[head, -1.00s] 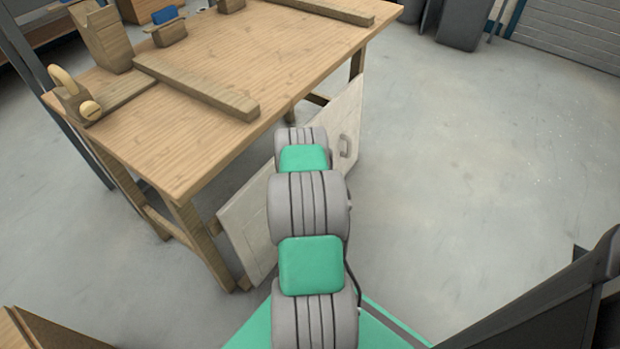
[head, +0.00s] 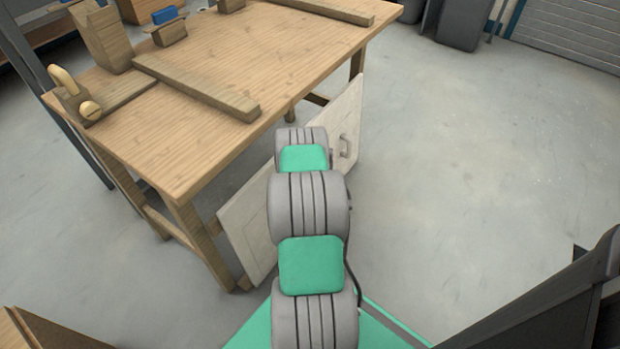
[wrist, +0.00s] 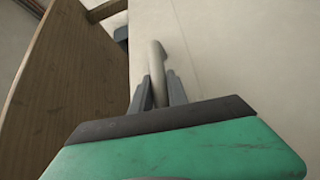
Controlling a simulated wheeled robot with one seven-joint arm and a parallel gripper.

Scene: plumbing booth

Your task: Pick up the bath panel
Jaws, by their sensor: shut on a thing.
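The bath panel (head: 248,218) is a pale flat board. It stands on edge, leaning along the near side of the workbench, and my arm hides its middle in the head view. A handle (head: 344,145) shows on its right part. In the wrist view the panel's face (wrist: 240,60) fills the right side, with a pale handle (wrist: 157,60) standing out from it. My gripper (wrist: 158,90) is shut on that handle, one finger on each side. In the head view my gripper is hidden behind my arm.
The wooden workbench (head: 165,140) stands directly behind the panel, and its edge is close on the left in the wrist view (wrist: 70,70). A beam (head: 195,88) and several tools lie on it. The floor (head: 470,150) to the right is clear.

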